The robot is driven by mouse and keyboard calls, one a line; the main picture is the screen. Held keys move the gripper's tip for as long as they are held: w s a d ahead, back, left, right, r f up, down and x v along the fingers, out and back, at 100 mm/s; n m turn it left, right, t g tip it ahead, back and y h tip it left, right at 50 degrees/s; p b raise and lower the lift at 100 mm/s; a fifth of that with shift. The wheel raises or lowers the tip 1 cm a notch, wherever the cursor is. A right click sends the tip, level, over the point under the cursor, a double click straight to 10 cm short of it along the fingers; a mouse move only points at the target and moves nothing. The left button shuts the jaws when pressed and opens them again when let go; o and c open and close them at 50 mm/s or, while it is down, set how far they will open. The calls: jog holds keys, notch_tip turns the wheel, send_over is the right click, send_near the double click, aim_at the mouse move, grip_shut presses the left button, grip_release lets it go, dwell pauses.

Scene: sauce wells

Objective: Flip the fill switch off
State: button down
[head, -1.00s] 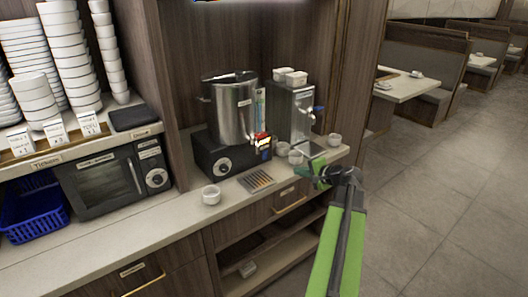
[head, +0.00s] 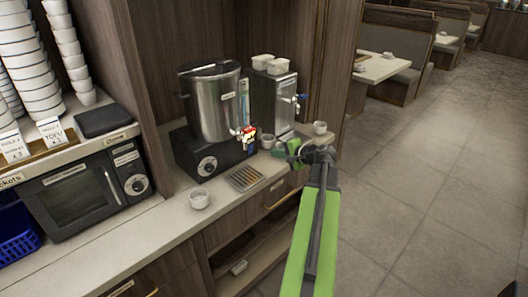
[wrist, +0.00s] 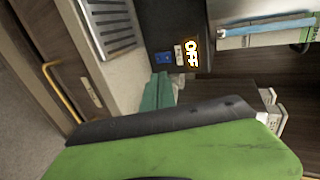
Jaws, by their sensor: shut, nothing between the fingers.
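A steel urn (head: 215,105) stands on a black base (head: 197,160) with a round dial. In the wrist view, the base's dark face carries a glowing OFF label (wrist: 192,52), with a small pale switch plate (wrist: 179,54) and a blue patch (wrist: 164,57) beside it. I cannot tell the switch's lever position. The head view shows only a small red and yellow cluster by the urn's tap (head: 247,134). My gripper (head: 291,150) is shut and empty, right of the base above the counter's front edge. Its teal fingers (wrist: 157,92) show just short of the switch plate in the wrist view.
A drip grate (head: 245,178) and a white cup (head: 199,198) sit on the counter in front of the base. A steel dispenser (head: 272,100) and small cups (head: 320,127) stand close to my gripper. Open floor lies to the right.

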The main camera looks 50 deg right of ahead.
jog(key=b, duration=0.4)
send_near(251, 147)
jog(key=f, duration=0.1)
jog(key=w+f, duration=0.2)
jog(key=shift+d+f, duration=0.2)
jog(key=shift+f, duration=0.2)
jog(key=w, duration=0.1)
jog(key=w+p, duration=0.1)
jog(key=shift+w+d+r, duration=0.1)
jog(key=shift+w+r, duration=0.2)
jog(key=shift+r, duration=0.1)
jog(key=shift+w+r, duration=0.1)
jog(key=shift+w, duration=0.55)
